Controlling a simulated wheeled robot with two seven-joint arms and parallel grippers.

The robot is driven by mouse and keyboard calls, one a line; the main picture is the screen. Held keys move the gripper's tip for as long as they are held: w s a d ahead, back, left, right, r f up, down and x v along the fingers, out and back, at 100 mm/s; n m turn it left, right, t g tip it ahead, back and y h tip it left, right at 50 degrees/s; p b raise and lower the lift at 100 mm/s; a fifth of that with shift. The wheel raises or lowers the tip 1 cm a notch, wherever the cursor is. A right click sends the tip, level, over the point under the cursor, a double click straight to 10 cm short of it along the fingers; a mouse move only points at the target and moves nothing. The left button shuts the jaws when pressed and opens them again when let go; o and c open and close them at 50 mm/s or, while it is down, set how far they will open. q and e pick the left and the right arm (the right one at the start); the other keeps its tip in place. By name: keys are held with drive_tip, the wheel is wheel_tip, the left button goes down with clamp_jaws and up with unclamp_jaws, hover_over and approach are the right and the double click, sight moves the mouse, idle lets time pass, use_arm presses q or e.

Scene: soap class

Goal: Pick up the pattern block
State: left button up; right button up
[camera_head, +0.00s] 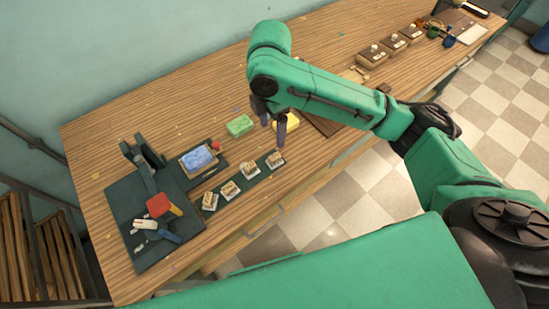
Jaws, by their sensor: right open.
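I cannot tell for certain which piece is the pattern block. A green block (239,125) lies on the wooden table, left of my right gripper. A yellow block (291,121) lies just right of the gripper and is partly hidden behind it. My left gripper is not in view.
A blue framed tray (198,159) sits on a dark board at the left. A dark mat (140,238) holds a stand and red, white and blue tools. Brown boxes (372,57) stand farther right. Bare wooden table (180,105) lies behind the blocks.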

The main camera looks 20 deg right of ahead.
sight(273, 157)
wheel_tip(273, 157, down, 14)
drive_tip(key=p, duration=0.2)
drive_tip(key=shift+d+f+p, duration=0.1)
drive_tip(key=shift+f+p, duration=0.05)
drive_tip(key=shift+p, duration=0.15)
clamp_jaws()
